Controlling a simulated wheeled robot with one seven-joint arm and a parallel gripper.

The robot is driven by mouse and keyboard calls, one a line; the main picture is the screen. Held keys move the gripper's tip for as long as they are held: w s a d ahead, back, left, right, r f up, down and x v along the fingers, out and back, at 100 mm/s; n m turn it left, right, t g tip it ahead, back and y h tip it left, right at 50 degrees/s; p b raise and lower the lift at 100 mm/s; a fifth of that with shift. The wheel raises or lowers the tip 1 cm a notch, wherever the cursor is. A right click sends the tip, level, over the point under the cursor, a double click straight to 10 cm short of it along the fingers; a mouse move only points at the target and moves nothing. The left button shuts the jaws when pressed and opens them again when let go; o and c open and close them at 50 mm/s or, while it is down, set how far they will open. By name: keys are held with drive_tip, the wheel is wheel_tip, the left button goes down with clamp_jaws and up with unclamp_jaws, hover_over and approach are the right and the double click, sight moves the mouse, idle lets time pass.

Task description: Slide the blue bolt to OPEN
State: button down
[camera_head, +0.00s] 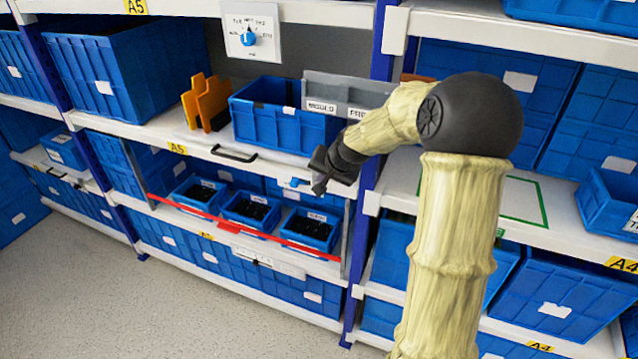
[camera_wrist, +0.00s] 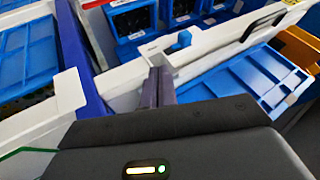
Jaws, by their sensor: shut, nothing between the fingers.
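The blue bolt (camera_head: 295,182) is a small piece on the white front edge of the middle shelf, just left of my gripper (camera_head: 319,184) in the head view. In the wrist view the bolt shows as a blue knob (camera_wrist: 181,41) on a white strip, beyond and slightly right of the fingertips. My gripper (camera_wrist: 160,72) is shut and empty, with its fingers together beside the bolt. I cannot tell whether a fingertip touches it. No OPEN lettering is readable in either view.
A black handle (camera_head: 234,153) sits on the same shelf edge to the left. A red bar (camera_head: 235,226) runs across small bins below. A white panel with a blue rotary knob (camera_head: 249,38) is above. A blue bin (camera_head: 278,117) and grey box stand on the shelf.

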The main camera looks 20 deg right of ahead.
drive_tip(key=v, duration=0.3)
drive_tip(key=shift+a+r, duration=0.1)
drive_tip(key=shift+r, duration=0.05)
idle(0.4)
drive_tip(key=shift+w, duration=0.1)
drive_tip(key=shift+s, duration=0.2)
idle(0.4)
